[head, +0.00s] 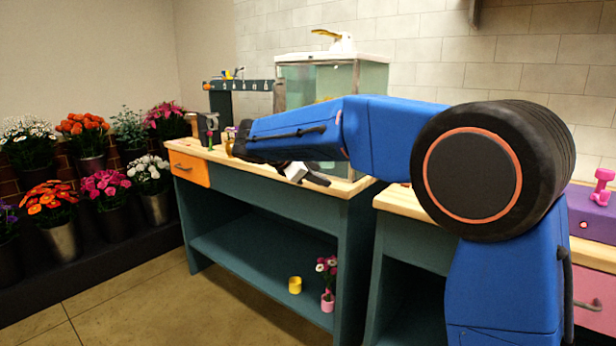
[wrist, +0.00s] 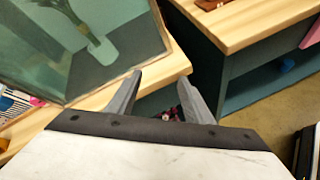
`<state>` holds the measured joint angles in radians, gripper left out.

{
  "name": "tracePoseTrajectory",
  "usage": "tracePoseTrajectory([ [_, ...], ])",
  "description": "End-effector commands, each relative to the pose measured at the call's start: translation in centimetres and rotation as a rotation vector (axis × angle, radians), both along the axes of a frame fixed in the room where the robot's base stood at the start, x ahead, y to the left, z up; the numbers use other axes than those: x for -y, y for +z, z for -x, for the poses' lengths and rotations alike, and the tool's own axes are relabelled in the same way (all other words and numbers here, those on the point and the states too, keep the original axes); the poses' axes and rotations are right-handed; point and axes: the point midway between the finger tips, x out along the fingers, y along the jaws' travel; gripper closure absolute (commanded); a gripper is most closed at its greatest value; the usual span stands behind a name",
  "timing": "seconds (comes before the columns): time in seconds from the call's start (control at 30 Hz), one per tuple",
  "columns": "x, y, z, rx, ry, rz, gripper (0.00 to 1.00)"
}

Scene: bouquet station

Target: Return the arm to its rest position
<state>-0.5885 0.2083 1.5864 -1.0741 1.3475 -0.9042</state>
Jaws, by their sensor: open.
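My blue arm stretches across the head view from the right toward the workbench (head: 262,183). My gripper (head: 305,176) is at its far end, over the front edge of the bench top, partly hidden by the arm. In the wrist view my gripper (wrist: 160,98) shows two grey fingers spread apart, with nothing held between them. The fingers are over the corner of the wooden bench top, and dark space with a small pink flower shows between them.
A glass tank (head: 372,78) stands at the back of the bench. Flower buckets (head: 62,243) line the left wall. A yellow pot (head: 295,285) and a pink pot (head: 327,301) with flowers sit on the lower shelf. A second bench (head: 405,203) stands at the right.

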Motion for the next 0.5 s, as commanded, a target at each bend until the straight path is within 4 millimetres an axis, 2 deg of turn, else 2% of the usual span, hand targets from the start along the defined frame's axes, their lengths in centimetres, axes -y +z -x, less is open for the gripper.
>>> tracePoseTrajectory([
  [0.17,4.3,-0.2,3.1,0.015,-0.075,-0.113,0.53],
  [0.3,8.6,-1.1,7.2,0.035,-0.171,-0.254,0.53],
  [0.5,13.6,-3.0,13.6,0.076,-0.323,-0.457,0.53],
])
